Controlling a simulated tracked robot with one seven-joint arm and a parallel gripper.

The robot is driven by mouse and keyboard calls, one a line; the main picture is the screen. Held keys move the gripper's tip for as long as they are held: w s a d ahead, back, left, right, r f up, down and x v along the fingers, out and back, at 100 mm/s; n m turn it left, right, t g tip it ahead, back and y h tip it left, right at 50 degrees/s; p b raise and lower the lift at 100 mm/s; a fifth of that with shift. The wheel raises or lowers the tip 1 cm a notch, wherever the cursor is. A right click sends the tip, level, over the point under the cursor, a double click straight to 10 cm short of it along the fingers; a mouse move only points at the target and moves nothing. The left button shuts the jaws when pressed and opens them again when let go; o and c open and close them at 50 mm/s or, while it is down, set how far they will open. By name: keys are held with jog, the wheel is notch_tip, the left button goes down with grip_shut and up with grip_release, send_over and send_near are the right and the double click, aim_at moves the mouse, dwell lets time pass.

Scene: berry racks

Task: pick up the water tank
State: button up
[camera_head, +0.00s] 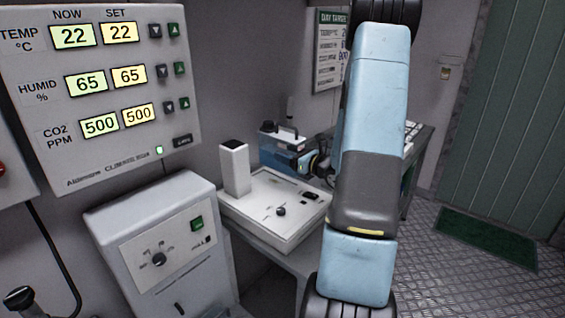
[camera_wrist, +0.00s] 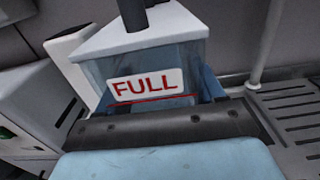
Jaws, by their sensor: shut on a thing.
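The water tank (camera_wrist: 106,67) is a clear bluish box with a pale lid, a dark upright post on top and a white "FULL" label with a red line below it. In the head view the tank (camera_head: 277,155) is small, behind the white bench unit and left of my arm. My gripper (camera_wrist: 158,92) is shut on the tank, with a blue finger at each side of it. In the head view my gripper (camera_head: 311,162) meets the tank's right side, partly hidden by my arm. Whether the tank's underside touches anything is hidden.
A white bench unit (camera_head: 272,213) with a knob and an upright white block (camera_head: 234,168) stands close in front of the tank. A grey cabinet (camera_head: 165,250) is at left, below a climate panel (camera_head: 95,90). A slatted grey surface (camera_wrist: 292,112) lies at right in the wrist view.

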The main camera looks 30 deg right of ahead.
aim_at(301, 141)
jog(key=s+d+r, duration=0.1)
jog(key=s+r, duration=0.1)
jog(key=s, duration=0.1)
jog(key=s+d+r, duration=0.1)
jog(key=s+r, duration=0.1)
jog(key=s, duration=0.1)
jog(key=s+d+r, duration=0.1)
jog(key=s+r, duration=0.1)
jog(key=s, duration=0.2)
jog(key=shift+d, duration=0.35)
